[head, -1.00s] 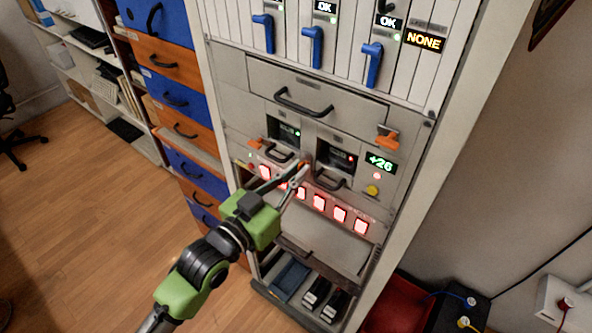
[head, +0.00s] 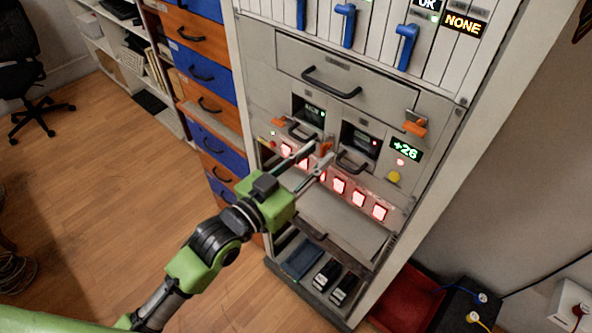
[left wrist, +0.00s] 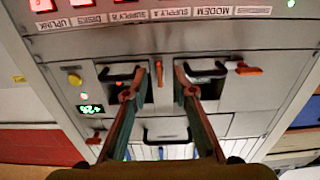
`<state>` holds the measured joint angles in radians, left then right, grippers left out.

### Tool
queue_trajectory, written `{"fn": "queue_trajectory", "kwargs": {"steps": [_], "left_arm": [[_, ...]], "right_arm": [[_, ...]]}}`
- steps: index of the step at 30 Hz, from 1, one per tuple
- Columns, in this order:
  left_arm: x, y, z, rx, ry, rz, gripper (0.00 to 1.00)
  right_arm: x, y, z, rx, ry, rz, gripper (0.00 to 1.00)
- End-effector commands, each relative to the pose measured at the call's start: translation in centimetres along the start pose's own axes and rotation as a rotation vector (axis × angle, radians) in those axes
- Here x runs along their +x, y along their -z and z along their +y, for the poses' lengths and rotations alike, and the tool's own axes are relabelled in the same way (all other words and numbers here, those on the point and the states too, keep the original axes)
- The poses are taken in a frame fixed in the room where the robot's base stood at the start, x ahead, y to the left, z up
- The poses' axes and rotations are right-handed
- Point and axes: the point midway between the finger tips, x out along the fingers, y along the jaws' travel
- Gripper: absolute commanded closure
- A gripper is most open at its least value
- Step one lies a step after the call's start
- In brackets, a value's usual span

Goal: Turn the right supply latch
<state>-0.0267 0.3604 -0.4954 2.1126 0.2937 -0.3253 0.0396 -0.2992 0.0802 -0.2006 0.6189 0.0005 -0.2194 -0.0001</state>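The right supply (head: 358,139) is a dark-windowed unit with a red light and a black handle, in the middle of the rack. Its orange latch (head: 326,148) is at its left edge. In the left wrist view, turned upside down, this latch (left wrist: 158,72) stands between the two fingers, with a gap on each side. My left gripper (head: 320,152) is open in front of the latch, and its fingers also show in the wrist view (left wrist: 157,90). I cannot tell how deep the fingertips reach around it. My right gripper is not in view.
The left supply (head: 307,111) has a green light and its own orange latch (head: 279,121). Lit red buttons (head: 339,185) run along the ledge below. A drawer (head: 350,75) with an orange catch (head: 415,128) is above. A yellow knob (head: 393,177) is at right.

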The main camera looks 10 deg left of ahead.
Motion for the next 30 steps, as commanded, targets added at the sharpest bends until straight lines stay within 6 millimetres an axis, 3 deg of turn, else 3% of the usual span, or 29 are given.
{"fn": "queue_trajectory", "kwargs": {"steps": [9, 15, 21, 30], "left_arm": [[-6.8, -0.2, 0.1, -0.001, -0.001, -0.006, 0.75], [-9.6, -0.1, 0.0, -0.001, 0.000, -0.004, 0.75], [-10.6, 0.0, 0.0, 0.000, -0.001, -0.001, 0.75], [-10.7, 0.0, 0.0, 0.000, -0.001, 0.000, 0.75]], "right_arm": [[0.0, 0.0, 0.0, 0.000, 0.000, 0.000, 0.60], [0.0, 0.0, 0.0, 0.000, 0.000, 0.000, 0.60], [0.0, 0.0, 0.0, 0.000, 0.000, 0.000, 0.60], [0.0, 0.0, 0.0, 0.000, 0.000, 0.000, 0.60]]}}
